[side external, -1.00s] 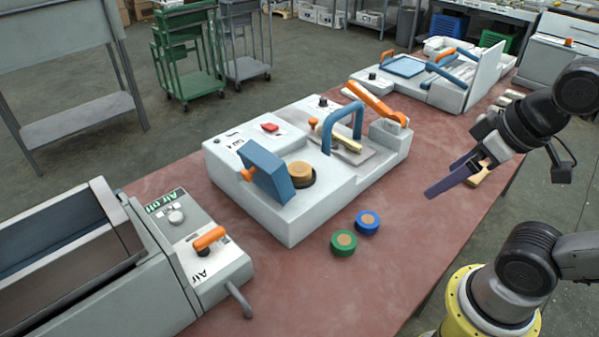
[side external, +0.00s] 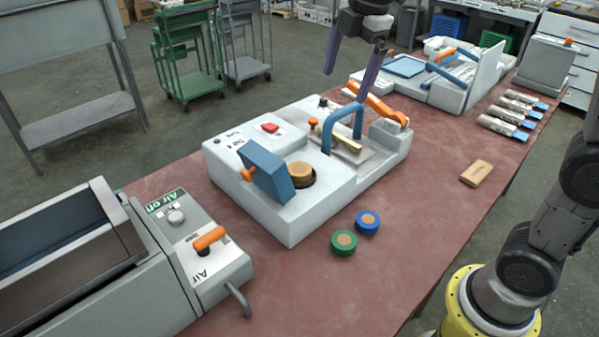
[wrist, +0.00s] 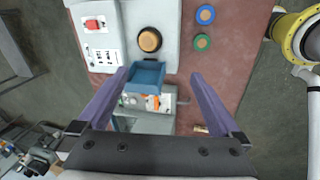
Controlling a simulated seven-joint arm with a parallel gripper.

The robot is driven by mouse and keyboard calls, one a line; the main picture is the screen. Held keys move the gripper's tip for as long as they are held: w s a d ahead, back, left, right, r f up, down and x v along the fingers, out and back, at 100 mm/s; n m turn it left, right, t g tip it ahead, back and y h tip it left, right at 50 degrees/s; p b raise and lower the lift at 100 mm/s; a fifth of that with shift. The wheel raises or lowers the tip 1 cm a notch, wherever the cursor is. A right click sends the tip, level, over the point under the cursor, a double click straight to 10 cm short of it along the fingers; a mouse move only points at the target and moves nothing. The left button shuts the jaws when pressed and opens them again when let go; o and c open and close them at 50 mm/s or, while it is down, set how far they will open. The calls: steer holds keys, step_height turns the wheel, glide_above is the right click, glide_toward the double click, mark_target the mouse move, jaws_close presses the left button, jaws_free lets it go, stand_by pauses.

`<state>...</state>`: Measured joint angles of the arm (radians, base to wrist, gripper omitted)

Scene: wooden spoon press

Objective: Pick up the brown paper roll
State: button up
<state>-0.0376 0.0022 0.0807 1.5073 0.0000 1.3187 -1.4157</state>
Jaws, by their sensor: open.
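A brown round roll (side external: 300,172) sits in a dark round recess on top of the white press machine (side external: 335,205), beside a blue tilted block (side external: 266,170). The brown roll also shows in the wrist view (wrist: 149,40), above the blue block (wrist: 147,77). My gripper (side external: 348,84) is open and empty, high over the back of the press, fingers pointing down. In the wrist view my gripper (wrist: 160,75) has its two purple fingers wide apart, with the blue block far below between them. The roll's lower part is hidden by the recess.
A green roll (side external: 343,243) and a blue roll (side external: 367,222) lie on the red table in front of the press. The press carries a blue arch handle (side external: 343,122) and an orange lever (side external: 377,103). A wooden block (side external: 477,173) lies at the right.

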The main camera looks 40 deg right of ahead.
steer(key=w+f+n+g, duration=0.1)
steer(key=w+f, duration=0.3)
steer(key=w, duration=0.3)
steer(key=g, duration=0.2)
glide_above(299, 168)
steer(key=shift+n, duration=0.3)
step_height(299, 168, down, 15)
steer(key=shift+a+f, duration=0.1)
steer(key=shift+f, duration=3.2)
steer(key=c, duration=1.3)
